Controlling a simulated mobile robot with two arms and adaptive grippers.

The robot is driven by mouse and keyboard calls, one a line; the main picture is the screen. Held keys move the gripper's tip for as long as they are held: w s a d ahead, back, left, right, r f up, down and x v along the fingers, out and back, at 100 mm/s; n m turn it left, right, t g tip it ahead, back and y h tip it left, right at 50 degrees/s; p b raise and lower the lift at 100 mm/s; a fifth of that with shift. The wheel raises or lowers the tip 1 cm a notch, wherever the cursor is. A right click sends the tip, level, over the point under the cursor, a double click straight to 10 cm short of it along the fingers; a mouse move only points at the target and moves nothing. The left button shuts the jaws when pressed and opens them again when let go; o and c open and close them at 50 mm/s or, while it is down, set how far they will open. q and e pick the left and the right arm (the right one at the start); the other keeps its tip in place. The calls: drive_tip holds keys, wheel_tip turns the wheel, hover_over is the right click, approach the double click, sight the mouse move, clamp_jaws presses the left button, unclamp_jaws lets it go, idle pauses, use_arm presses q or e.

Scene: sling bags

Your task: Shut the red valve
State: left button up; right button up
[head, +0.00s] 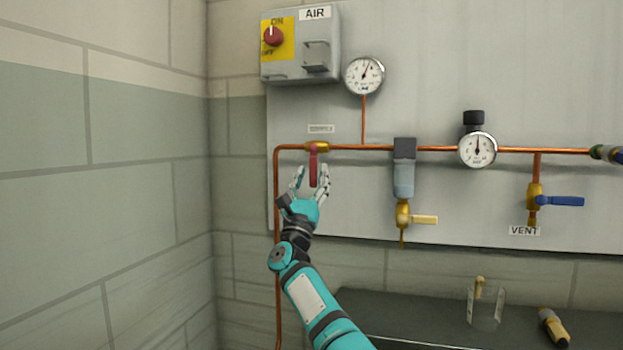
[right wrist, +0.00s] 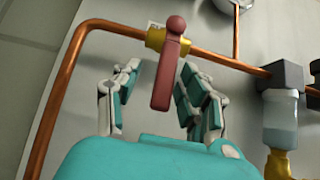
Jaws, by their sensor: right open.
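The red valve (head: 313,165) is a red lever on a brass body on the copper pipe, at the left of the grey panel. In the head view its lever hangs down, crosswise to the level pipe. My right gripper (head: 311,180) is open just below the valve, with its fingers on either side of the lever's lower end. My left gripper is not in view.
A pressure gauge (head: 364,75) and a grey switch box (head: 300,45) are above. A filter (head: 404,178) with a yellow lever hangs right of my gripper. A blue vent lever (head: 560,201) is farther right. A dark bench (head: 420,315) holds a glass (head: 484,308) and a yellow-black tool (head: 553,327).

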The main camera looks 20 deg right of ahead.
drive_tip(key=shift+f, duration=0.1)
drive_tip(key=v, duration=1.2)
